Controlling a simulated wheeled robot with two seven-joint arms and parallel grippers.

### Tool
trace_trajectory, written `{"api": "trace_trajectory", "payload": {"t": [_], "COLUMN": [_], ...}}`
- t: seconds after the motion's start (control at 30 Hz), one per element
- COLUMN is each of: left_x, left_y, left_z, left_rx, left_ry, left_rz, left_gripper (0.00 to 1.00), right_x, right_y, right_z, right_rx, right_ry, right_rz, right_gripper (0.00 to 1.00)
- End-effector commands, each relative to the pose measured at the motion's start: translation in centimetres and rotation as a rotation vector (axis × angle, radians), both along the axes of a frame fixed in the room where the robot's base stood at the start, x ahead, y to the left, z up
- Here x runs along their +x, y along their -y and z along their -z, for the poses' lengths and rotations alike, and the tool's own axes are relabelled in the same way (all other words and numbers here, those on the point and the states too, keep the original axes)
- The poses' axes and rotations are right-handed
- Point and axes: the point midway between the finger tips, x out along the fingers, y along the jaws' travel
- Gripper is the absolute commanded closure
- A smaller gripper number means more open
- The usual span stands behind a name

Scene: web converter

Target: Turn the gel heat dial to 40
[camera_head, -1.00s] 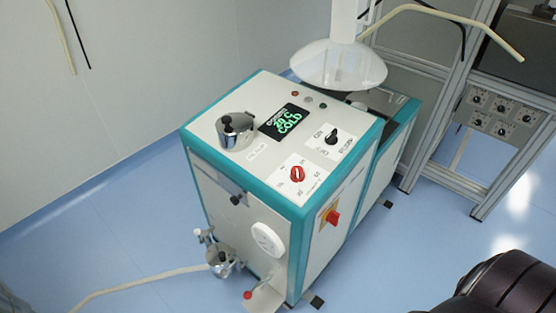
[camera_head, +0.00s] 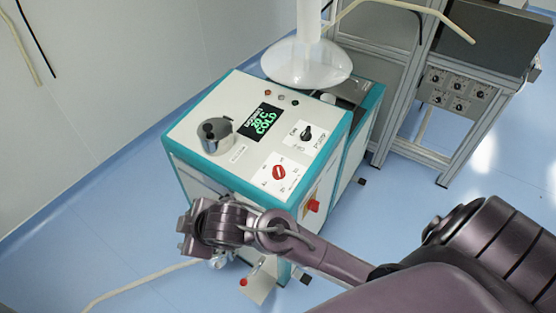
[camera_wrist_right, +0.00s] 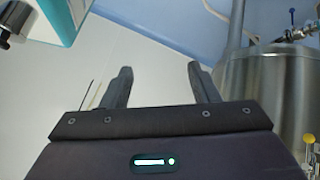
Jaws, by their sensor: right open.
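The gel heat dial is taken to be the red knob (camera_head: 279,172) on a white scale plate on the sloping top of the white and teal machine (camera_head: 190,128). Its exact setting is too small to read. The display (camera_head: 262,122) appears to read 20 C COLD in green. My right arm reaches in from the right, with its gripper (camera_head: 190,228) in front of the machine, left of and below the dial. In the right wrist view the gripper (camera_wrist_right: 160,82) is open, with nothing between its fingers. My left gripper is not in view.
A black pump knob (camera_head: 306,132) sits behind the dial, and a steel pot (camera_head: 213,135) on the left of the top. A red switch (camera_head: 314,205) is on the side. A clear dome (camera_head: 306,62) hangs behind. The wrist view shows a steel vessel (camera_wrist_right: 270,95).

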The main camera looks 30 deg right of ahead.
Motion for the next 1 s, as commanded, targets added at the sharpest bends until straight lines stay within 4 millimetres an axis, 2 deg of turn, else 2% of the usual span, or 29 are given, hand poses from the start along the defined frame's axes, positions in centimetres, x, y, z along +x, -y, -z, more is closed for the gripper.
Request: {"api": "trace_trajectory", "payload": {"t": [0.07,0.2,0.27,0.37,0.47,0.57,0.63,0.73,0.8,0.9,1.0], "left_x": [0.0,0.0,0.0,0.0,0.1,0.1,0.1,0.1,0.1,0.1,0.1], "left_y": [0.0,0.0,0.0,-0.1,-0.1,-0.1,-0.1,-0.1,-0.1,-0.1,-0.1], "left_z": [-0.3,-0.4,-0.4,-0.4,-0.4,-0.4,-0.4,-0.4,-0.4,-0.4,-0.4], "left_rx": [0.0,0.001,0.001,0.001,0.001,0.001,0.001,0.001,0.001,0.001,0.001], "left_ry": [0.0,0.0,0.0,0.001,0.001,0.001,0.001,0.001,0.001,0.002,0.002], "left_rz": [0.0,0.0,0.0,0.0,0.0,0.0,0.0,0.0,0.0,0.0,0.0], "left_gripper": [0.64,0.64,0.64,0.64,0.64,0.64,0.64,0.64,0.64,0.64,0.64], "right_x": [1.1,1.9,2.3,3.1,4.5,6.3,7.6,8.9,9.3,9.3,8.9], "right_y": [-2.8,-6.5,-7.0,-5.9,-2.6,2.9,7.6,14.9,19.5,24.6,27.8], "right_z": [-1.5,-1.1,-0.1,2.0,4.1,5.4,5.4,4.3,2.9,0.8,-0.8], "right_rx": [-0.053,-0.167,-0.226,-0.333,-0.442,-0.541,-0.599,-0.652,-0.667,-0.664,-0.649], "right_ry": [0.099,0.214,0.237,0.234,0.181,0.083,-0.006,-0.147,-0.238,-0.342,-0.407], "right_rz": [-0.168,-0.475,-0.602,-0.79,-0.938,-1.037,-1.073,-1.078,-1.055,-1.011,-0.974], "right_gripper": [0.45,0.45,0.45,0.45,0.45,0.45,0.45,0.45,0.45,0.45,0.45]}}
